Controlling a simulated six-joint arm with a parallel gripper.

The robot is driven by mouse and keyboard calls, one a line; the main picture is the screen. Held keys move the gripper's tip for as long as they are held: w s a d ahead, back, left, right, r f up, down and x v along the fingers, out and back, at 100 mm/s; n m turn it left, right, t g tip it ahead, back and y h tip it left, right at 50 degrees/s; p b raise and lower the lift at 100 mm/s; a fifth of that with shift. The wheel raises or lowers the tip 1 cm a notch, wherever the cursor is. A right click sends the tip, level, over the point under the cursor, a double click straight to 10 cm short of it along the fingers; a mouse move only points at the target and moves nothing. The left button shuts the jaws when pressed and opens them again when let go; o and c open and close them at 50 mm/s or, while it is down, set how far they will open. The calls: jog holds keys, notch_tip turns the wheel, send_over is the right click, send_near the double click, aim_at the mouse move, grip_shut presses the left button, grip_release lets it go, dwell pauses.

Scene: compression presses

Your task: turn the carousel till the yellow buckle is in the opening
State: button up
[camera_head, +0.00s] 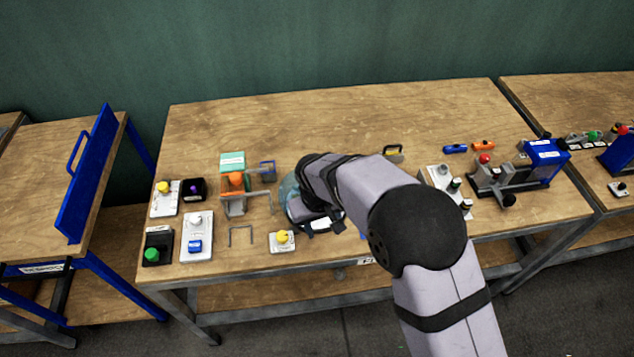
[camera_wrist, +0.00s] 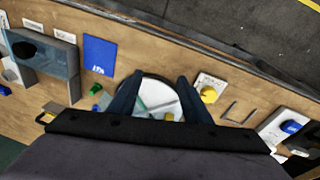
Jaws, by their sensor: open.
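The carousel (camera_wrist: 155,86) is a round, pale disc with a dark rim, seen in the wrist view between and beyond my fingers. In the head view its teal, clear-looking side (camera_head: 288,190) shows left of my wrist, and my arm hides the rest. My gripper (camera_wrist: 158,88) is open, with its two dark fingers apart over the disc. Nothing shows held between them; I cannot tell whether they touch the carousel. Pale and greenish shapes lie on the disc.
A box with a yellow knob (camera_head: 282,238) stands close beside the carousel, left of it in the head view. A grey wire bracket (camera_head: 240,235) and an orange press (camera_head: 236,184) are farther left. A blue press (camera_head: 543,160) stands at right. The table's back is clear.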

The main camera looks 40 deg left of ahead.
jog(key=w+a+r+m+t+y, duration=0.2)
jog(key=w+a+r+m, duration=0.3)
jog(key=w+a+r, duration=0.1)
jog(key=shift+a+r, duration=0.55)
jog(key=shift+r, duration=0.45)
jog(key=shift+w+f, duration=0.1)
jog(key=shift+w, duration=0.05)
jog(key=shift+p+x, duration=1.45)
jog(key=shift+x, duration=2.15)
grip_shut()
